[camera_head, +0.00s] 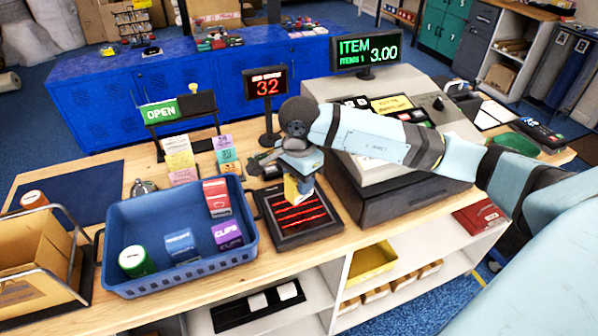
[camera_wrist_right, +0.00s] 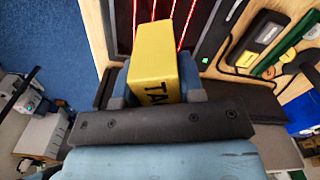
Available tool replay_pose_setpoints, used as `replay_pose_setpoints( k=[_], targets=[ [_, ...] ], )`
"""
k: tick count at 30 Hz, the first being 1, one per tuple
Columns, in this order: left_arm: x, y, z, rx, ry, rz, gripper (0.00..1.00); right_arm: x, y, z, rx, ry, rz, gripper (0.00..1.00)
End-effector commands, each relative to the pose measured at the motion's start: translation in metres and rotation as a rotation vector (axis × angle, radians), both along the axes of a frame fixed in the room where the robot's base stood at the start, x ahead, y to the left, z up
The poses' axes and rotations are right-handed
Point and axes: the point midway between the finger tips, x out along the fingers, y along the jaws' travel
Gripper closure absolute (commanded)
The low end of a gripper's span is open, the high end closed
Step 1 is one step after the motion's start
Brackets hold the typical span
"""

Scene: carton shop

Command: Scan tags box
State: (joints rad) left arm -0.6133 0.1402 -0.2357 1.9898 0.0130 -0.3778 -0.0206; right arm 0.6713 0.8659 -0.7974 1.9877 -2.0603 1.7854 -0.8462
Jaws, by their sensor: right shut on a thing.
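The yellow tags box (camera_wrist_right: 152,62), with dark letters "TA" showing, is between the fingers of my right gripper (camera_wrist_right: 153,85) in the right wrist view. My right gripper (camera_head: 299,180) is shut on it in the head view. The tags box (camera_head: 292,190) is held over the black scanner (camera_head: 284,230), which has red glowing lines. I cannot tell whether the box touches the scanner. The scanner also shows at the top of the right wrist view (camera_wrist_right: 124,30). The item display (camera_head: 366,50) reads "ITEM 3.00" and "ITEMS 1". My left gripper is not in view.
A blue basket (camera_head: 180,285) left of the scanner holds red, purple, blue and green-and-white items. A brown carton (camera_head: 35,250) in a wire frame stands at far left. The cash register (camera_head: 400,175) stands right of the scanner. A small display (camera_head: 265,82) reads 32.

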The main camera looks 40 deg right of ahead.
Motion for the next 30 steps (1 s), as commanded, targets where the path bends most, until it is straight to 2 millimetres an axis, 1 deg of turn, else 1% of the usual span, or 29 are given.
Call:
replay_pose_setpoints(
  k=[4, 12, 18, 22, 30],
  targets=[
    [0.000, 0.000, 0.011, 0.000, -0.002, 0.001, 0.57, 0.001, 0.000, 0.019, -0.001, -0.004, 0.000, 0.88],
    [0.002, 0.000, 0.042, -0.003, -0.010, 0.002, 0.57, 0.001, -0.001, 0.074, -0.002, -0.003, 0.000, 0.88],
    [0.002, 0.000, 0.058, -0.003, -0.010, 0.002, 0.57, 0.001, 0.000, 0.111, -0.001, -0.004, 0.001, 0.88],
    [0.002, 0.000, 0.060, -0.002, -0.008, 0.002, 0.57, 0.000, 0.000, 0.121, -0.001, -0.002, 0.001, 0.88],
    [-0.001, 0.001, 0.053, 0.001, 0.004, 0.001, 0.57, 0.000, 0.000, 0.121, -0.001, -0.001, 0.001, 0.88]
  ],
)
